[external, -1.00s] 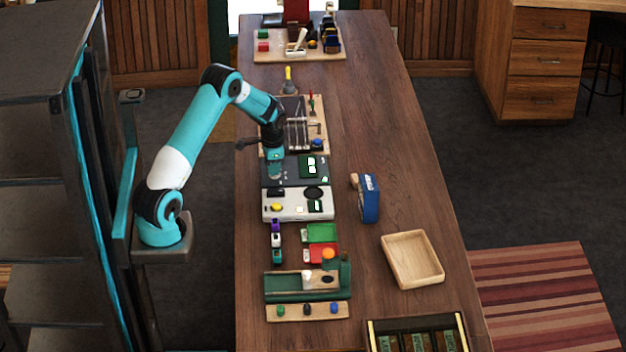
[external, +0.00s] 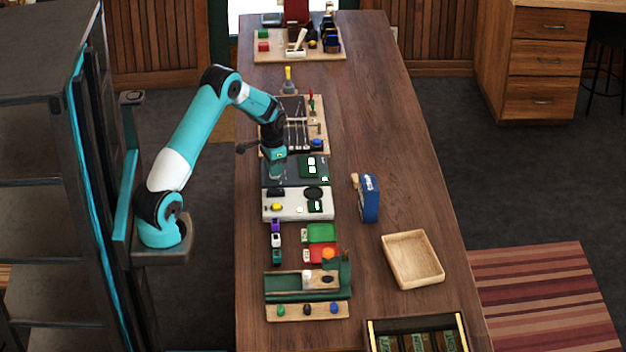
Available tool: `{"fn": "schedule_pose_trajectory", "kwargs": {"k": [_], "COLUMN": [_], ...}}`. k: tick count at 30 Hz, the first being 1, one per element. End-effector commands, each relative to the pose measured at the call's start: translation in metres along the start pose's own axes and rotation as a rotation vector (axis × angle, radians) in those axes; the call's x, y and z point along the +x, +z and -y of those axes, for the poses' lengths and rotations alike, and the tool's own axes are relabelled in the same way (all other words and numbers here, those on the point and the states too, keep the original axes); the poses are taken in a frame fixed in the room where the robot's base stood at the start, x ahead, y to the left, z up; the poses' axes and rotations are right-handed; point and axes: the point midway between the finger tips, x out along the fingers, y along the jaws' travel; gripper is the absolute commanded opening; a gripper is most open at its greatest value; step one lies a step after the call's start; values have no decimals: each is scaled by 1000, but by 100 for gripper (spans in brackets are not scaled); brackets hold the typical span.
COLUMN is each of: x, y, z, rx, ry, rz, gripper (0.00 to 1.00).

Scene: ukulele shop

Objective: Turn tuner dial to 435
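A dark flat device (external: 296,182) with a green display (external: 313,167) lies on the long wooden counter and looks like the tuner. My gripper (external: 277,175) points down over the left part of this device, at or just above its surface. The gripper hides what lies under it, so no dial shows there. The fingers are too small to tell open from shut, and I cannot tell whether they touch anything. The display reading is too small to make out.
A white device (external: 298,205) with a black round part sits just in front. A tool board (external: 318,143) lies just behind. A blue box-like object (external: 370,198) and an empty wooden tray (external: 413,260) stand to the right. The counter's back right is clear.

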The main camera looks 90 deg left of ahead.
Motion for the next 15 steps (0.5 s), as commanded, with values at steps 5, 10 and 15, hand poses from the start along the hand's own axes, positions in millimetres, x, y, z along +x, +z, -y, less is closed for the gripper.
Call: {"fn": "schedule_pose_trajectory", "kwargs": {"k": [5, 10, 15], "x": [0, 0, -15], "y": [0, 0, -1], "z": [0, 0, 1], "rx": [0, 1, 1], "ry": [0, 0, -2], "rz": [-1, -1, -5], "gripper": [38, 38, 38]}}
